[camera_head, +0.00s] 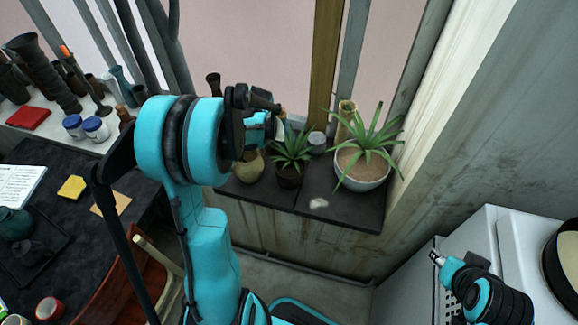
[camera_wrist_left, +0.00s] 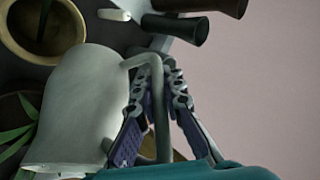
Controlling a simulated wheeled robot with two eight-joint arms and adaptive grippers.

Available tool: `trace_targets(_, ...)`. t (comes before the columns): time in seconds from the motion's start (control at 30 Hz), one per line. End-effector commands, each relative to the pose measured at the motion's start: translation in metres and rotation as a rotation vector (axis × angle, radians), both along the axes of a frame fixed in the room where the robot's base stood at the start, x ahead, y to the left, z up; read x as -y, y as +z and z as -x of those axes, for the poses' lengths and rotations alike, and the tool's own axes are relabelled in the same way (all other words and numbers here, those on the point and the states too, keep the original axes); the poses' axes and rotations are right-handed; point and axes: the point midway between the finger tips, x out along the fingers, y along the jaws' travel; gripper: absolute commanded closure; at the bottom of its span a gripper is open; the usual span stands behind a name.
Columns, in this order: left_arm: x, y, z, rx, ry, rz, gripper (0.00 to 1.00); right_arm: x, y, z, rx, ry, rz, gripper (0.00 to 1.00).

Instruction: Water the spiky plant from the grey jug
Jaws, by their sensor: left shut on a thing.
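My left gripper (camera_wrist_left: 158,88) is shut on the handle of the grey jug (camera_wrist_left: 82,112), with a finger on each side of the handle. In the head view my left gripper (camera_head: 268,122) is above the window ledge, and my arm hides most or all of the jug. A large spiky plant (camera_head: 365,138) stands in a pale round bowl at the right of the ledge. A smaller spiky plant (camera_head: 291,148) stands in a dark pot to its left, nearer the gripper. My right gripper (camera_head: 437,257) is low at the right, away from the plants; its opening is too small to tell.
A rounded tan pot (camera_head: 250,166) and a small grey-lidded jar (camera_head: 317,141) stand on the dark ledge (camera_head: 340,212). A tan vase is behind the large plant. Shelves with bottles and a dark table (camera_head: 70,215) are at left, and a white cabinet (camera_head: 480,228) at right.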

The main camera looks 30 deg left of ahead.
Motion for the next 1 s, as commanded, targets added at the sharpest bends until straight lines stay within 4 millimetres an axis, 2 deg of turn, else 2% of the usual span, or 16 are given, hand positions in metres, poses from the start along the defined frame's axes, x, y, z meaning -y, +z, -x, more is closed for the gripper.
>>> trace_targets(0.17, -0.005, -0.003, 0.001, -0.010, 0.004, 0.086, 1.00, 0.000, 0.004, 0.000, 0.000, 0.000, 0.000, 0.60)
trace_targets(0.43, -0.021, -0.021, -0.001, -0.048, 0.003, 0.342, 1.00, 0.000, 0.005, 0.000, 0.000, 0.000, 0.000, 0.60)
trace_targets(0.7, -0.024, -0.057, -0.002, -0.093, -0.005, 0.581, 1.00, 0.000, -0.015, 0.000, 0.000, 0.000, 0.000, 0.60)
trace_targets(1.0, -0.019, -0.060, -0.003, -0.130, -0.013, 0.753, 1.00, 0.000, -0.016, 0.000, 0.000, 0.000, 0.000, 0.60)
